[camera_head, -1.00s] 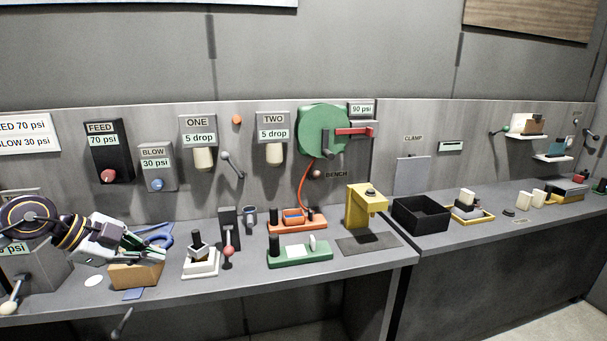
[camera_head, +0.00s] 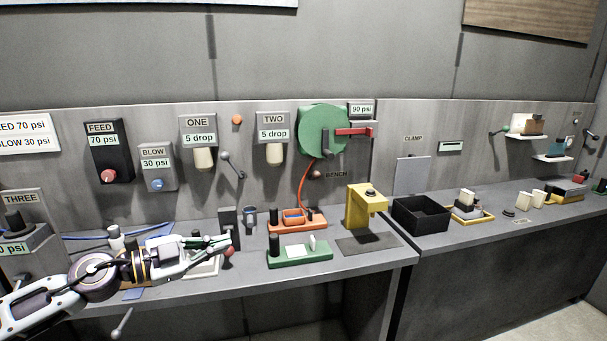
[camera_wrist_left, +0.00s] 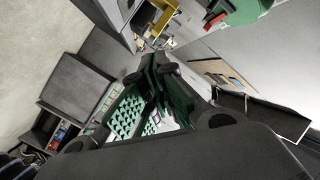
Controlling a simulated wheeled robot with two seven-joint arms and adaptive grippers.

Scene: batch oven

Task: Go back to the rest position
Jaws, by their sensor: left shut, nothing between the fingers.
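My left arm comes in from the left in the head view. My left gripper (camera_head: 226,241) is shut and empty. It is over the front left part of the bench (camera_head: 250,287), in front of the white block stand (camera_head: 207,269) and close to the red-knobbed lever (camera_head: 229,251), which it partly overlaps. I cannot tell whether it touches the lever. The left wrist view shows the dark fingers (camera_wrist_left: 160,78) close together with nothing held. My right gripper is in neither view.
An orange fixture (camera_head: 312,224), a green fixture (camera_head: 318,256) and a yellow press (camera_head: 358,208) stand to the right of the gripper. A black tray (camera_head: 421,228) lies farther right. Wall boxes, including FEED (camera_head: 108,160), are behind. Bare bench shows along the front edge.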

